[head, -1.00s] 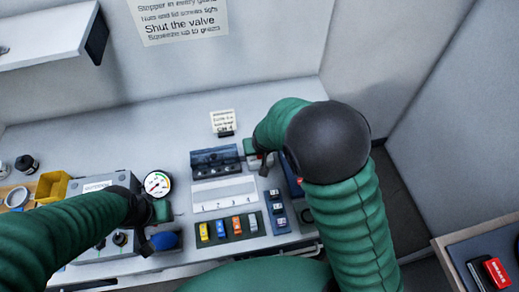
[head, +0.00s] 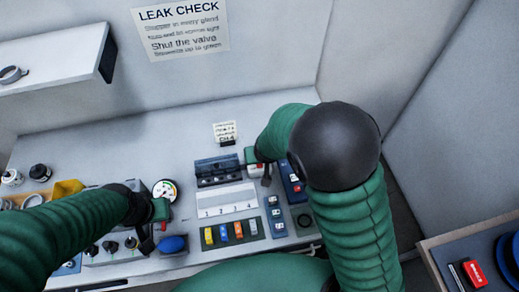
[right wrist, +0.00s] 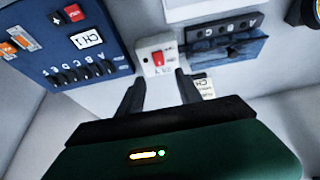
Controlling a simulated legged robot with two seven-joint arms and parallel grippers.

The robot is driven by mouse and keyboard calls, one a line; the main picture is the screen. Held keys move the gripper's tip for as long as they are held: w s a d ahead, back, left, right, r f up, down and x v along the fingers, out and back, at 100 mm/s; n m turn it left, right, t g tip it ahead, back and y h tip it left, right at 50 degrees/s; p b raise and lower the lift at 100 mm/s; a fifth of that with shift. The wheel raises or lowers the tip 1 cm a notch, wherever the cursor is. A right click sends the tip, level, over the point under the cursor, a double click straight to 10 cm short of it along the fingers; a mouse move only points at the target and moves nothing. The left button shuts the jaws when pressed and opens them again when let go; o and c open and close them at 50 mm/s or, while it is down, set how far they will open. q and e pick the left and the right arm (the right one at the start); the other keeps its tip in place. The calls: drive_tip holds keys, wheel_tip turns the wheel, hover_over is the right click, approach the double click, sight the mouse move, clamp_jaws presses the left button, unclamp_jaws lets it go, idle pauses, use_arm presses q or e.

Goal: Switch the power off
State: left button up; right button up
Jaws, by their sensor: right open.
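A small white box with a red rocker switch (right wrist: 157,58) is on the bench in the right wrist view, just beyond my right fingertips. In the head view the white box (head: 255,170) is mostly hidden by my right gripper. My right gripper (right wrist: 159,77) is open and empty, its two dark fingers apart, one towards each side of the switch; I see no contact. In the head view my right gripper (head: 260,167) is small and partly covered by its arm. My left gripper (head: 147,236) hangs by the gauge and blue knob; its finger gap is unclear.
A blue clip-like block (head: 218,170), a white numbered plate (head: 224,199) and a rack of coloured pieces (head: 231,231) lie left of the switch. A blue panel (right wrist: 75,45) sits beside it. A pressure gauge (head: 165,189) is near my left gripper.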

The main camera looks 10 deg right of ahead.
use_arm(q)
drive_tip(key=w+p+v, duration=0.1)
drive_tip(key=p+v, duration=0.5)
drive_tip(key=v, duration=0.2)
drive_tip(key=shift+w+r, duration=0.15)
drive_tip(key=shift+w, duration=0.2)
use_arm(e)
drive_tip(key=v, duration=0.8)
